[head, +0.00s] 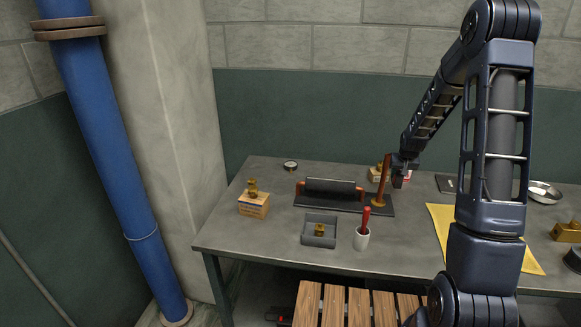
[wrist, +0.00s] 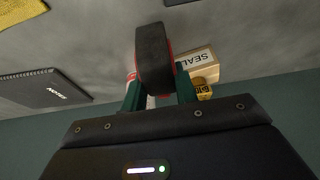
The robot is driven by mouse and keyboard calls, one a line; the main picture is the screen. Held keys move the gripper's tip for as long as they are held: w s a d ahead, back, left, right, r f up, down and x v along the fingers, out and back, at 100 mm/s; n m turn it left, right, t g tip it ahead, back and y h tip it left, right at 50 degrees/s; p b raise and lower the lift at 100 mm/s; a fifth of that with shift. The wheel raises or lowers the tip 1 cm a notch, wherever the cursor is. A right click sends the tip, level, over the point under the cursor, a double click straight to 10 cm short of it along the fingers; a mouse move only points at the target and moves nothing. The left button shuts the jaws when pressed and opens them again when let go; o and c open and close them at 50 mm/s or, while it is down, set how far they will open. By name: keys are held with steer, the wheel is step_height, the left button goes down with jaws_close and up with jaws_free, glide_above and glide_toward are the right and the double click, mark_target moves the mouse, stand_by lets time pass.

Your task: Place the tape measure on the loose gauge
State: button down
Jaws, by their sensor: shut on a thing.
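My gripper (head: 402,172) is above the back right part of the grey bench. In the wrist view its green fingers (wrist: 156,98) are shut on the tape measure (wrist: 153,55), a thick black disc-like body with red along its side. In the head view the tape measure is small and mostly hidden by the gripper; a bit of red shows there. The loose gauge (head: 290,166), a small round thing with a dark rim and pale face, lies at the back left of the bench, well left of my gripper. It does not show in the wrist view.
A SEAL box (wrist: 198,60) is near the gripper. Bench around the gauge is clear.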

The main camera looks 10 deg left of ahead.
steer(key=w+a+r, duration=0.5)
steer(key=w+a, duration=0.1)
steer(key=a, duration=0.4)
steer(key=w+a+r, duration=0.6)
steer(key=w+a, duration=0.1)
steer(key=a, duration=0.3)
steer(key=s+a+r, duration=0.1)
steer(key=a+r, duration=0.3)
steer(key=a, duration=1)
steer(key=s+a+r, duration=0.1)
steer(key=a+r, duration=0.3)
steer(key=a, duration=1)
glide_above(290, 165)
steer(key=f, duration=2)
steer(key=shift+w+f, duration=0.15)
steer(key=shift+w, duration=0.05)
steer(key=c, duration=1.1)
jaws_free()
steer(key=shift+f, duration=0.1)
